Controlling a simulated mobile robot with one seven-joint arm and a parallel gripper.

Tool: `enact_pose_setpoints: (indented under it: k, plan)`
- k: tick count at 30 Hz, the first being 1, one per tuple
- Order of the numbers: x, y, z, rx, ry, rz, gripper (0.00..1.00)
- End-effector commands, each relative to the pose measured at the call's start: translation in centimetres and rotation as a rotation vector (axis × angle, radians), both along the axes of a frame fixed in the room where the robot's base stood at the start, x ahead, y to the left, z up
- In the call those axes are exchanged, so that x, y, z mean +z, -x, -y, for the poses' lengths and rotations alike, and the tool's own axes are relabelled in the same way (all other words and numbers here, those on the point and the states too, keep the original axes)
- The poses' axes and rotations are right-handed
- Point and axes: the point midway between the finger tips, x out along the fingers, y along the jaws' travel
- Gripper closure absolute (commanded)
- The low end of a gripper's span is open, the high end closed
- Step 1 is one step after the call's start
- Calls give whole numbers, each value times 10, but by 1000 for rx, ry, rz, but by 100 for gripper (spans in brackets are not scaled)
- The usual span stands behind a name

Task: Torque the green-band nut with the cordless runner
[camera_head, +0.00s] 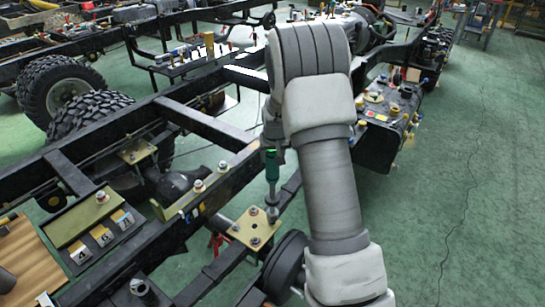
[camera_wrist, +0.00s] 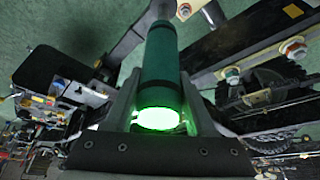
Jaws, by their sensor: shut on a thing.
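The cordless runner (camera_head: 272,168) is a green cylinder held upright, its grey shaft pointing down. My gripper (camera_wrist: 160,88) is shut on it in the wrist view, with dark fingers on both sides of the green body (camera_wrist: 161,50). A ring on the runner (camera_wrist: 157,118) glows bright green there. In the head view my gripper is mostly hidden behind my arm. The runner's lower end (camera_head: 272,213) is at the right corner of a yellow plate (camera_head: 243,228) with several nuts. It appears on or just over the right nut; contact cannot be told. No green band is discernible.
Black chassis rails (camera_head: 215,195) run diagonally around the plate. A tray with numbered cards (camera_head: 102,236) lies at left. Large tyres (camera_head: 60,85) stand at upper left. A black box with coloured caps (camera_head: 385,125) is right of my arm. The green floor at right is clear.

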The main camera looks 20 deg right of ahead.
Motion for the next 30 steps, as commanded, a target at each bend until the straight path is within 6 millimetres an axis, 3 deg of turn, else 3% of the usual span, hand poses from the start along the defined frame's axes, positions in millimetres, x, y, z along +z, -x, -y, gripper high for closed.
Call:
enact_pose_setpoints:
  k: [30]
  plan:
    - [-10, -2, 0, 0, 1, 5, 100]
